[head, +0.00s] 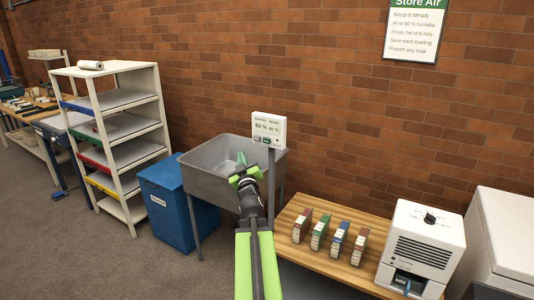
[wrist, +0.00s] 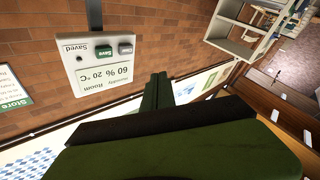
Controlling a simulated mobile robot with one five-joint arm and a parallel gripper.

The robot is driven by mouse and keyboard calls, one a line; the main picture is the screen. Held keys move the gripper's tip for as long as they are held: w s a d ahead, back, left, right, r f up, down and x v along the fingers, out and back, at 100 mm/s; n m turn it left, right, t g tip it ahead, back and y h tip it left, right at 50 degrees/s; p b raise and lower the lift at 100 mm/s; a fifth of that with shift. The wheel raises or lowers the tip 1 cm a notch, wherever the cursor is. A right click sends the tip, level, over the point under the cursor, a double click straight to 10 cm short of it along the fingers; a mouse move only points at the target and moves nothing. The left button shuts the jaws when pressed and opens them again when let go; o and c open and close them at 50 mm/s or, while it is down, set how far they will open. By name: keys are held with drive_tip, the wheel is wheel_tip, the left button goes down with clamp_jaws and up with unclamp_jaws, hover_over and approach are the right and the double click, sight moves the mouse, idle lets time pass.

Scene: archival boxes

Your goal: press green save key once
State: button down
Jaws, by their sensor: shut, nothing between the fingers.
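The white humidity meter (head: 269,129) stands on a post by the grey sink, reading 60 % and 20 °C. In the wrist view the meter (wrist: 104,68) appears upside down. Its green Save key (wrist: 104,52) sits beside a grey key (wrist: 126,49), with a small dark dot near the word Saved. The green key (head: 266,141) is tiny in the head view. My gripper (head: 240,160) is shut and empty, below and left of the meter in the head view. In the wrist view its fingertips (wrist: 160,77) lie to the right of the meter and apart from the key in the picture.
The grey sink (head: 212,166) lies beneath my gripper, with a blue bin (head: 163,199) on its left. A wooden bench (head: 324,253) with several small boxes and a white machine (head: 423,240) is at right. A shelf rack (head: 152,93) stands left. A brick wall is behind.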

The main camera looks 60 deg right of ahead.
sight(267, 141)
drive_tip(key=s, duration=0.1)
drive_tip(key=s+d+r+t, duration=0.1)
drive_tip(key=s, duration=0.1)
drive_tip(key=shift+d+r+n, duration=0.1)
drive_tip(key=shift+d+n, duration=0.05)
drive_tip(key=shift+n, duration=0.15)
drive_tip(key=d, duration=0.9)
idle(1.9)
drive_tip(key=shift+d, duration=0.35)
